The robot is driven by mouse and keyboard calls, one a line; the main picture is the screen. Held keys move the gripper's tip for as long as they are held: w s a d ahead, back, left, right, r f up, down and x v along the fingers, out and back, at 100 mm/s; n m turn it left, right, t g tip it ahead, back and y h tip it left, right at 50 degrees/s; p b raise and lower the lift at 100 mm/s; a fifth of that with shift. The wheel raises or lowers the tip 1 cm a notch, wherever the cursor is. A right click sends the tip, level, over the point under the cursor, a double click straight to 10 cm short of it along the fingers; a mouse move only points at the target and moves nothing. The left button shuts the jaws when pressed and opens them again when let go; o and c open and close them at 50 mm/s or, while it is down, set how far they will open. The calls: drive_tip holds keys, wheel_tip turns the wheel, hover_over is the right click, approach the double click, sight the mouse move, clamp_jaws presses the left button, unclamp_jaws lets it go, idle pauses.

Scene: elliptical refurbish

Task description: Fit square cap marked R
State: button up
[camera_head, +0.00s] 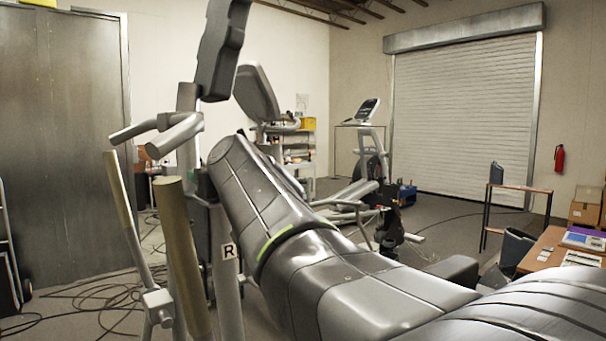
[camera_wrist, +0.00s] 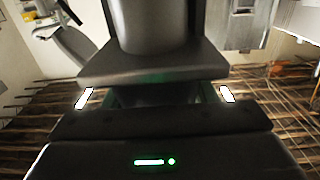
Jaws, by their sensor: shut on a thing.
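The elliptical machine stands close at the left of the head view. A pale upright tube (camera_head: 229,290) on it bears a label marked R (camera_head: 229,251). My arm reaches in from the lower right, and its end is beside the top of this tube. A dark piece (camera_head: 206,187) shows there, but I cannot tell cap from gripper in that view. In the wrist view my gripper (camera_wrist: 156,96) is shut on a dark grey piece with a flat, wide edge (camera_wrist: 150,73), apparently the square cap. Whether it touches the tube is hidden.
Tan-gripped handlebars (camera_head: 185,255) stand just left of the tube, with a dark console (camera_head: 222,45) above. Cables (camera_head: 100,305) lie on the floor. A second exercise machine (camera_head: 368,150) stands further back. A wooden table (camera_head: 550,245) is at the right.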

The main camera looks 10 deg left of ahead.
drive_tip(key=shift+f, duration=0.1)
drive_tip(key=o, duration=1)
drive_tip(key=shift+o, duration=0.2)
drive_tip(key=shift+s, duration=0.1)
drive_tip(key=b+v, duration=0.4)
drive_tip(key=v, duration=0.9)
drive_tip(key=shift+s+d+b, duration=0.2)
drive_tip(key=shift+d+b, duration=0.05)
drive_tip(key=shift+b, duration=0.05)
drive_tip(key=p+x, duration=0.4)
drive_tip(key=x, duration=0.9)
drive_tip(key=shift+w+a+p, duration=0.3)
drive_tip(key=shift+p, duration=0.05)
drive_tip(key=shift+d, duration=0.15)
